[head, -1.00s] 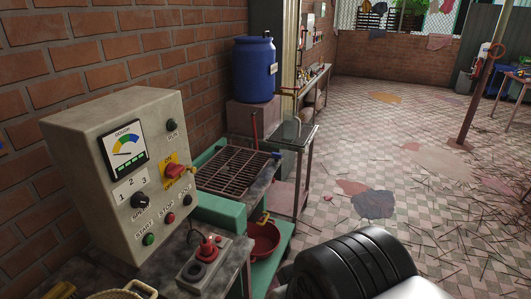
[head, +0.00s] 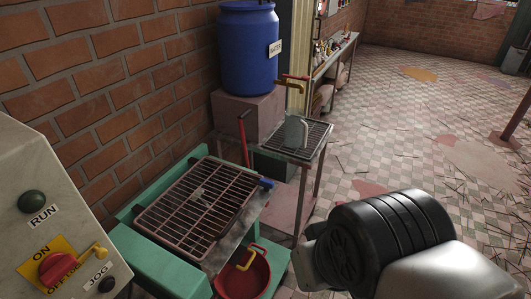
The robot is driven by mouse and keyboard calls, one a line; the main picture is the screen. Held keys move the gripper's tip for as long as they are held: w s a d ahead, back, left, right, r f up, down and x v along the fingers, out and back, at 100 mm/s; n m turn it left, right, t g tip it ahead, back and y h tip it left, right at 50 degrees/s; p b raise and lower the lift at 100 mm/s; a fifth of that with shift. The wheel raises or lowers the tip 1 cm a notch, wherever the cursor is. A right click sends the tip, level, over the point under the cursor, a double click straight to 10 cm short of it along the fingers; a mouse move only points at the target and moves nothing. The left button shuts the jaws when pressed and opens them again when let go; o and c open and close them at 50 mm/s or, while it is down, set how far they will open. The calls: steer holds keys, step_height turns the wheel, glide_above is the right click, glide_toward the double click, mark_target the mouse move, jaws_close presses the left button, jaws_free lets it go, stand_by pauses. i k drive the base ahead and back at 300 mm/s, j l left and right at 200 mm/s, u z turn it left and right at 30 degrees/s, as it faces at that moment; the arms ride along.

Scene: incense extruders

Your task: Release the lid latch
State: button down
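A dark barred grille lid (head: 198,205) lies flat over the green machine (head: 150,265) by the brick wall. A small blue part (head: 266,183) sits at its right edge; I cannot tell whether it is the latch. A small pale plate (head: 197,194) shows on the bars. A red upright lever (head: 244,140) stands behind the grille. No other part is clearly a latch. My arm, with a black ribbed joint, is at the lower right, apart from the grille. My gripper is out of view.
A control box (head: 40,150) with a red ON/OFF switch (head: 57,268) stands at the near left. A red basin (head: 243,275) sits below the grille. A blue barrel (head: 247,50) and a wire-topped stand (head: 290,140) with a grey jug (head: 297,131) are beyond. Tiled floor on the right is largely open.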

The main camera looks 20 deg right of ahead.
mark_target(267, 184)
steer(key=i+l, duration=1.1)
steer(key=l+z, duration=0.05)
